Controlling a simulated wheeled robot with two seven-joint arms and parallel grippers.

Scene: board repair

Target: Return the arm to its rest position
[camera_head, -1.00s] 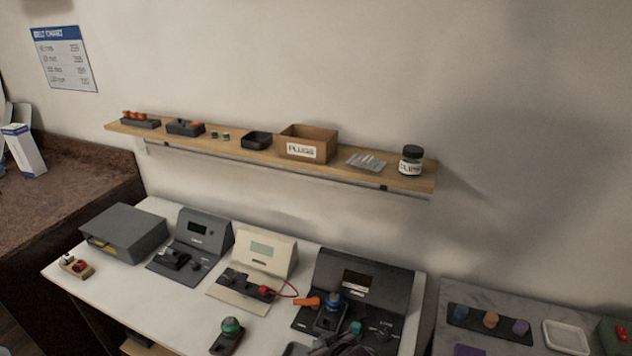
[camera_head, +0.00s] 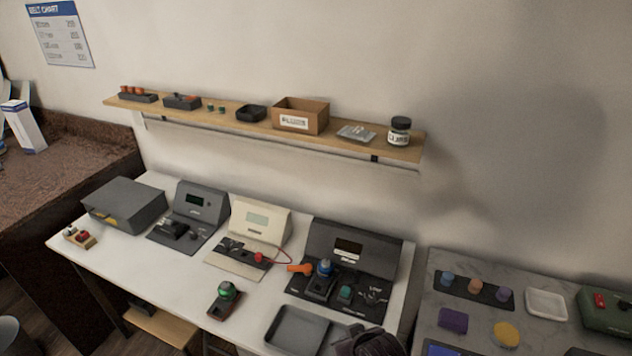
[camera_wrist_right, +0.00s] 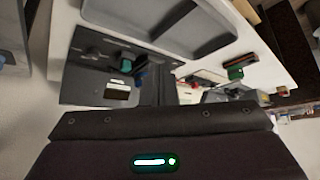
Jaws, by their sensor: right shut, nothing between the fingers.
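My right gripper (camera_head: 372,342) shows at the bottom edge of the head view, dark and partly cut off, just right of the grey tray (camera_head: 296,330). In the right wrist view its dark body (camera_wrist_right: 165,135) fills the lower part, and the fingers (camera_wrist_right: 167,88) are together with nothing between them. It is apart from the dark board station (camera_head: 345,262), which holds a blue-topped part (camera_head: 324,268) and a teal block (camera_head: 345,293). My left gripper is not in view.
A white table (camera_head: 180,290) carries a cream station (camera_head: 258,228), a grey station (camera_head: 199,205) and a green-knobbed device (camera_head: 226,294). A wooden shelf (camera_head: 352,147) hangs above. A marble side table (camera_head: 440,290) holds a white dish (camera_head: 546,304) and coloured pieces.

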